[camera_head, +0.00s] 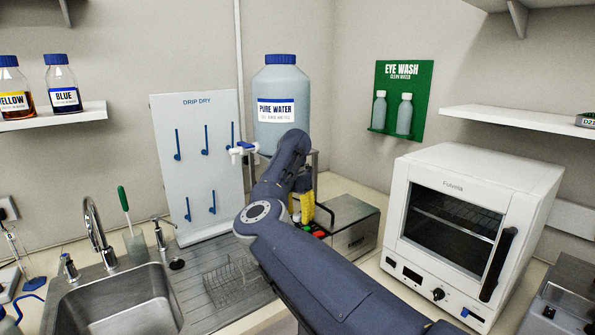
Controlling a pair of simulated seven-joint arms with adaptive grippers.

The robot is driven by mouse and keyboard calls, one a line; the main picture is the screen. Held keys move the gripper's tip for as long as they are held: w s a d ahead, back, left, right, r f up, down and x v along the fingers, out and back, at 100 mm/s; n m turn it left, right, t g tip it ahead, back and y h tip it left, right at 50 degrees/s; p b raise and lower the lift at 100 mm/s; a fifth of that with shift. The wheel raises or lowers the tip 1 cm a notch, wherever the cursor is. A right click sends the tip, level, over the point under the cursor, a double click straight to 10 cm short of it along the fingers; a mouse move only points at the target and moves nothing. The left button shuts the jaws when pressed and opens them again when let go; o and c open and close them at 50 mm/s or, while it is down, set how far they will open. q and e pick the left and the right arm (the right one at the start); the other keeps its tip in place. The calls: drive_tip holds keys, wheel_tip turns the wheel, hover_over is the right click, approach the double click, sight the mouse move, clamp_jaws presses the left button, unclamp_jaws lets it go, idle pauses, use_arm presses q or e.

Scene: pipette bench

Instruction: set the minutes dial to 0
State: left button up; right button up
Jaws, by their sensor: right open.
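The white oven (475,185) stands at the right. Its front panel carries a small dark round dial (438,294) below the door, beside a small dark display (412,275). The dial's markings are too small to read, so I cannot tell its setting or whether it is the minutes dial. My left gripper is not in view.
A steel sink (118,305) with a faucet and a wire basket (230,283) lie at the left. A drip-dry board (200,160) and a large water bottle (280,85) stand behind. A dark device (565,300) sits at the lower right.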

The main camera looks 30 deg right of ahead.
wheel_tip(320, 180, up, 17)
drive_tip(key=m, duration=0.2)
hover_over(297, 215)
wheel_tip(297, 215, down, 5)
drive_tip(key=shift+m+t, duration=0.3)
drive_tip(key=shift+m, duration=0.1)
drive_tip(key=f, duration=1.2)
drive_tip(key=shift+d+f, duration=0.1)
drive_tip(key=shift+d, duration=0.1)
drive_tip(key=shift+w+m, duration=0.1)
drive_tip(key=shift+m, duration=0.3)
wheel_tip(297, 215, up, 18)
drive_tip(key=shift+f, duration=0.2)
